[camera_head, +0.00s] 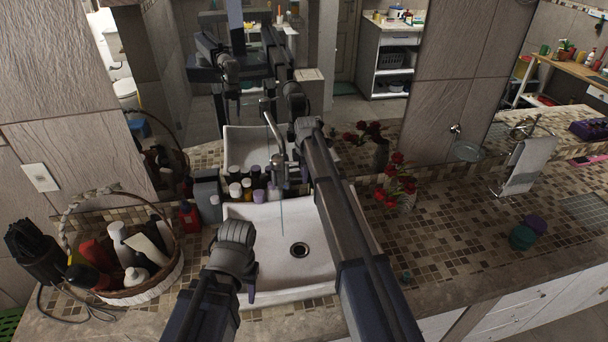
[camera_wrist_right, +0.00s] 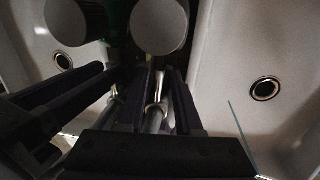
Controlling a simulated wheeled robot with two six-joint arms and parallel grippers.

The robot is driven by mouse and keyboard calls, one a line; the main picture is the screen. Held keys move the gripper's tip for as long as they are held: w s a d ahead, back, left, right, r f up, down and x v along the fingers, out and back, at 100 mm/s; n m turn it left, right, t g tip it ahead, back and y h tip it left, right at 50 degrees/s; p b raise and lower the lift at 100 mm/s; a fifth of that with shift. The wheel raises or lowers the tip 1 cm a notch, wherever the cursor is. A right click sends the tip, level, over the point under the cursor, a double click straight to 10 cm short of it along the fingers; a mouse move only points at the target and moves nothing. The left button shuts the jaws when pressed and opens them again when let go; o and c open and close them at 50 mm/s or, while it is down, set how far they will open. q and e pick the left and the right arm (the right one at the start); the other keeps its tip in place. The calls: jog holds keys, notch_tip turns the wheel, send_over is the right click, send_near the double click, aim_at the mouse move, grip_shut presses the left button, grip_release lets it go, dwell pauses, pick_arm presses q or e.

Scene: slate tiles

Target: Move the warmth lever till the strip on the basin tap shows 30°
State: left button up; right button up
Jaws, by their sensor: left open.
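The basin tap (camera_head: 279,162) stands at the back of the white basin (camera_head: 300,275) in the head view, with a thin stream below it. A slim metal lever rises from the tap, leaning left. My right arm reaches over the basin to the tap, and its wrist hides its fingertips in the head view. In the right wrist view my right gripper (camera_wrist_right: 158,95) has its dark fingers on either side of a slim metal piece (camera_wrist_right: 159,88); whether they press on it is unclear. I cannot read any temperature strip. My left gripper (camera_head: 249,283) is open and empty above the basin's front left.
A wicker basket (camera_head: 150,288) of bottles stands at the left. Several small bottles (camera_head: 247,188) line the basin's back left. A flower vase (camera_head: 401,197) stands right of the basin. A mirror (camera_head: 345,110) behind repeats the tap and arms. The right counter has free room.

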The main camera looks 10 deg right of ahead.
grip_shut()
dwell(1.1)
